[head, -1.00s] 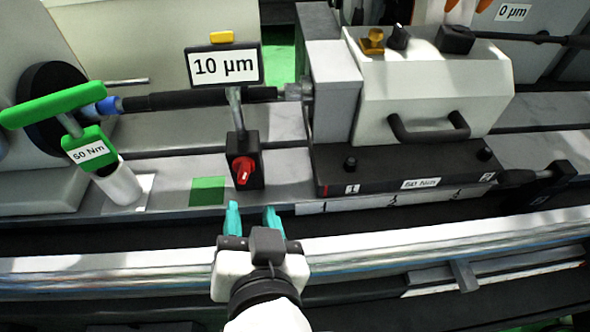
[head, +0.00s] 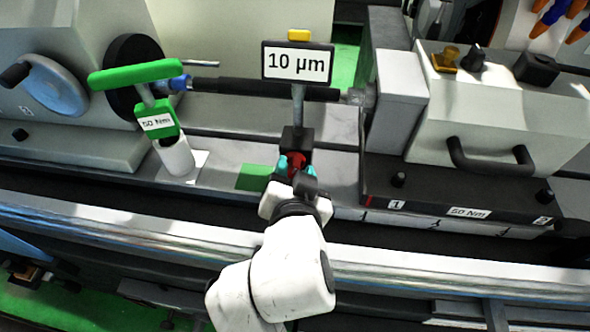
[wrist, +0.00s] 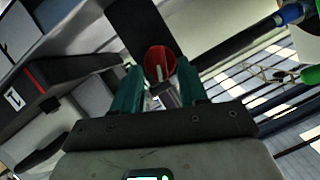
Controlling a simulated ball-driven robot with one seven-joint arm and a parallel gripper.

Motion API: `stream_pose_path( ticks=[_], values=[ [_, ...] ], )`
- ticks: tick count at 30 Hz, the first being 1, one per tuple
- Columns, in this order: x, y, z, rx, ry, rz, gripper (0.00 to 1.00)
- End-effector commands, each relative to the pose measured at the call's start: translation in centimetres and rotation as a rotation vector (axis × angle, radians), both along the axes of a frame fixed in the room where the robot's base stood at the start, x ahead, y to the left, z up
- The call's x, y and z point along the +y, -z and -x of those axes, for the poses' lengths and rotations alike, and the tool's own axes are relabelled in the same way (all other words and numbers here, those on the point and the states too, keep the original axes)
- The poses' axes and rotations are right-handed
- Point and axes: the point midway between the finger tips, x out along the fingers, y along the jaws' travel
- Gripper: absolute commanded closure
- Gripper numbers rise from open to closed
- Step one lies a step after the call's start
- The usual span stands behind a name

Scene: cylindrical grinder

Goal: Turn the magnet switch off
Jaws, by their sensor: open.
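The magnet switch is a red knob (head: 297,162) on the front of a black magnetic base (head: 298,138), below the gauge labelled 10 µm (head: 297,63). In the wrist view the red knob (wrist: 160,64) shows a pale line on its face. My gripper (head: 292,167) is right in front of the base. Its two teal fingers (wrist: 159,85) are apart, with the knob showing between and just beyond their tips. In the head view the gripper partly hides the knob. I cannot tell whether the fingers touch it.
A green-handled 50 Nm torque wrench (head: 158,122) stands in a white holder (head: 177,157) to the left. A green patch (head: 253,177) lies beside the base. The tailstock (head: 470,110) with its black handle stands close on the right. A long dark workpiece (head: 245,90) runs behind.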

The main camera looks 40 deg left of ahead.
Motion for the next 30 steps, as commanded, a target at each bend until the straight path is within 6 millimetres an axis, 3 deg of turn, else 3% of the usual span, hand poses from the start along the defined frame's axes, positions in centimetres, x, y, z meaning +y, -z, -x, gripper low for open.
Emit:
stream_pose_path(
  ticks=[4, 17, 24, 30],
  values=[
    [-0.01, -0.01, 0.00, 0.000, 0.000, 0.000, 0.58],
    [-0.03, -0.02, 0.01, -0.001, 0.000, 0.001, 1.00],
    [-0.01, -0.12, 0.02, -0.009, 0.000, 0.014, 1.00],
    [0.35, -0.42, 0.17, -0.118, 0.000, 0.195, 1.00]
  ],
)
